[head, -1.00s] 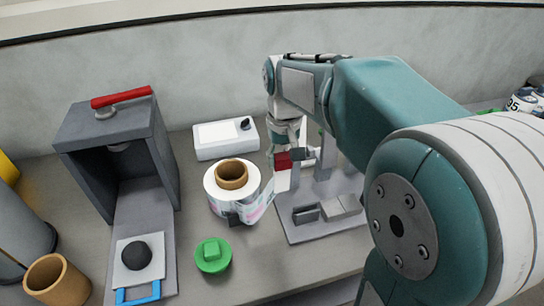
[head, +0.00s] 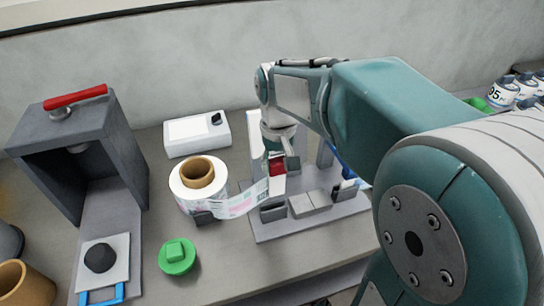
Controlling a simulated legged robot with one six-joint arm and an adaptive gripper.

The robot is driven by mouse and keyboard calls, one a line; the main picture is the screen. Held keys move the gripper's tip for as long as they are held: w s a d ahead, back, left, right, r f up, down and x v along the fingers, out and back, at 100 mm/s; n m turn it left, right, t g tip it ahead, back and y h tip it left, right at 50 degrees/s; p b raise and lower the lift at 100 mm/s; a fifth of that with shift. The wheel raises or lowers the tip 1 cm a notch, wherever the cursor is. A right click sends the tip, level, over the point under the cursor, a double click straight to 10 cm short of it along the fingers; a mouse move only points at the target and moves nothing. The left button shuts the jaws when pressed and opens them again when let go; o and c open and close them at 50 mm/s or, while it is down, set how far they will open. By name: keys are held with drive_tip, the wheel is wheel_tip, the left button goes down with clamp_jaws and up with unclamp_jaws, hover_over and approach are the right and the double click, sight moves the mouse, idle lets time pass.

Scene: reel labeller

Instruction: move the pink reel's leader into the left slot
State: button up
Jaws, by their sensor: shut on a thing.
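The pink reel (head: 183,187) is a white roll with a brown core, standing upright on the bench left of the grey fixture. Its leader (head: 238,204), a pale strip with pink and teal print, stretches right from the reel. My gripper (head: 279,173) is shut on the leader's red-tabbed end, above the fixture base. The fixture (head: 262,232) carries a low left block (head: 273,213), a middle block (head: 310,203) and a right block (head: 346,191). The left slot seems to lie by the left block; its opening is hard to make out. My arm hides part of the fixture behind.
A green knobbed disc (head: 177,256) lies in front of the reel. A white box (head: 197,134) stands behind it. A dark grey press (head: 79,150) with a red handle stands at left. Bottles (head: 504,92) stand far right. Bare bench lies before the fixture.

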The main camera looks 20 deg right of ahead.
sight(272, 196)
drive_tip(key=shift+f, duration=0.2)
drive_tip(key=shift+a, duration=0.65)
drive_tip(key=shift+d, duration=0.7)
drive_tip(key=shift+a, duration=0.15)
drive_tip(key=shift+a, duration=0.55)
drive_tip(key=shift+d, duration=0.1)
drive_tip(key=shift+f, duration=3.9)
